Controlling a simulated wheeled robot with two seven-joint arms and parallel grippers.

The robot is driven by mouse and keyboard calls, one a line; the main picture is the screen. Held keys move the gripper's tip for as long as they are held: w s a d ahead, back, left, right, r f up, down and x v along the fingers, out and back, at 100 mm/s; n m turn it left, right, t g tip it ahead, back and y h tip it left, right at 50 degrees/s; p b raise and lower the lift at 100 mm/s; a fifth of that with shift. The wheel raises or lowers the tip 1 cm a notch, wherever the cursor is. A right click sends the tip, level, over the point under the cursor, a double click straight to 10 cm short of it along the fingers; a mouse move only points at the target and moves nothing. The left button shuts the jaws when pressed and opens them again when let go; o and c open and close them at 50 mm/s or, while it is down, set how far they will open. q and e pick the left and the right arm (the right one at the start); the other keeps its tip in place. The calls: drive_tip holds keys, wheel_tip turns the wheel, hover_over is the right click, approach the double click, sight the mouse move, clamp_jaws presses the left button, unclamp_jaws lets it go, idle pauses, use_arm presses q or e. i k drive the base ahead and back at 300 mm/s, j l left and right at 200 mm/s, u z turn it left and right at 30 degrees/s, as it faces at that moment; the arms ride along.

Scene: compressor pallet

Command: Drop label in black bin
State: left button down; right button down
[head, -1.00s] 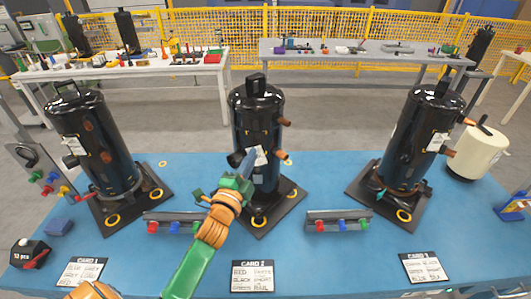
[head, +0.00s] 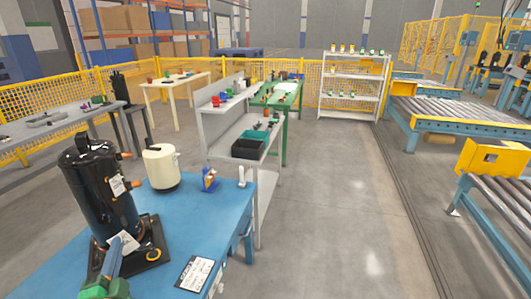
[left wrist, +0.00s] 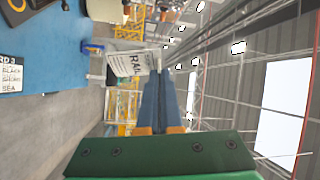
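My right gripper is not in view.
The blue table (head: 190,222) carries the black compressor (head: 95,190), a cream tank (head: 160,167), a small blue holder (head: 209,180) and a printed card (head: 195,273). A teal bin (head: 258,136) adjoins the black one. Open floor (head: 330,200) lies to the right; roller conveyors (head: 470,130) stand beyond.

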sight(248, 158)
drive_tip(key=i+l, duration=0.35)
drive_tip(key=i, duration=0.25)
drive_tip(key=i+l, duration=0.35)
drive_tip(key=i, duration=0.25)
drive_tip(key=i+l+u, duration=0.1)
drive_tip(key=i+l, duration=0.25)
drive_tip(key=i, duration=0.25)
drive_tip(key=i+l, duration=0.4)
drive_tip(key=i, duration=0.2)
drive_tip(key=i+l, duration=0.4)
drive_tip(key=i, duration=0.15)
